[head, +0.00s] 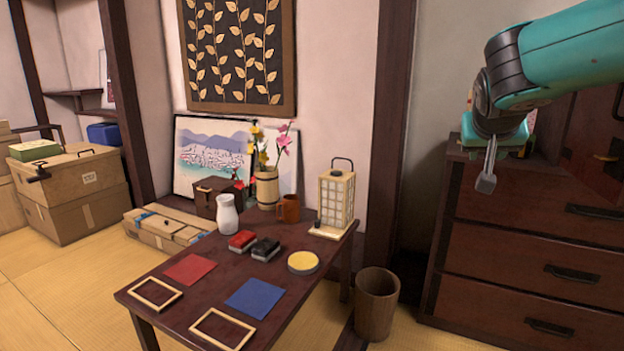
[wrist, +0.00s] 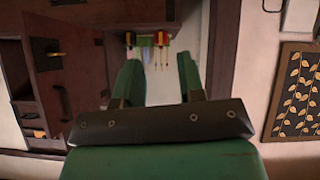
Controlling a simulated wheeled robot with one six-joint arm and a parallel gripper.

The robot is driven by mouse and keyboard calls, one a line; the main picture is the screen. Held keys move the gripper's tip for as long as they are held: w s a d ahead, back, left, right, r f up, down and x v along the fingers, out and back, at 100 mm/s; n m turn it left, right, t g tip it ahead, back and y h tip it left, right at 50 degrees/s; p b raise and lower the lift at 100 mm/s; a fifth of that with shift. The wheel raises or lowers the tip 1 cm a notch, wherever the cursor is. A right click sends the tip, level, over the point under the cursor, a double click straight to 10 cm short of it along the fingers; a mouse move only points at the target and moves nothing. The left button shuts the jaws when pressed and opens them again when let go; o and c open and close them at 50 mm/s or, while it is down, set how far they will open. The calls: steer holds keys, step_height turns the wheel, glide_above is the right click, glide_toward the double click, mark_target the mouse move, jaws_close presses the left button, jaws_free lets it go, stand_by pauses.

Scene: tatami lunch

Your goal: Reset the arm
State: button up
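My arm reaches in from the upper right of the head view, in front of the wooden drawer chest (head: 530,215). My gripper (head: 487,178) hangs at its end with the fingers pointing down, seen nearly edge-on. In the wrist view my gripper (wrist: 160,70) shows two green fingers spread apart. I see nothing held between them. Behind the gap is a pale wall strip with small hanging things, too small to name surely.
Boxes (head: 82,180) sit at left. Tatami floor (head: 60,290) is clear at front left.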

steer(key=s+a+f+n+g+y, duration=0.2)
steer(key=s+a+f+n+y, duration=0.15)
steer(key=s+a, duration=0.35)
steer(key=s+a+f+n+g+y, duration=0.25)
steer(key=s+a+f, duration=0.2)
steer(key=s, duration=0.35)
steer(key=s+a+f+n+g+y+p, duration=0.1)
steer(key=s+a+n+g+y, duration=0.15)
steer(key=s, duration=0.75)
steer(key=s+a+f+n+g+y, duration=0.1)
steer(key=s+a+f+n+g, duration=0.2)
steer(key=s, duration=0.6)
step_height(320, 180, up, 28)
steer(key=a+t+p, duration=0.1)
steer(key=p, duration=2.6)
steer(key=shift+w+r, duration=0.2)
steer(key=shift+r, duration=0.05)
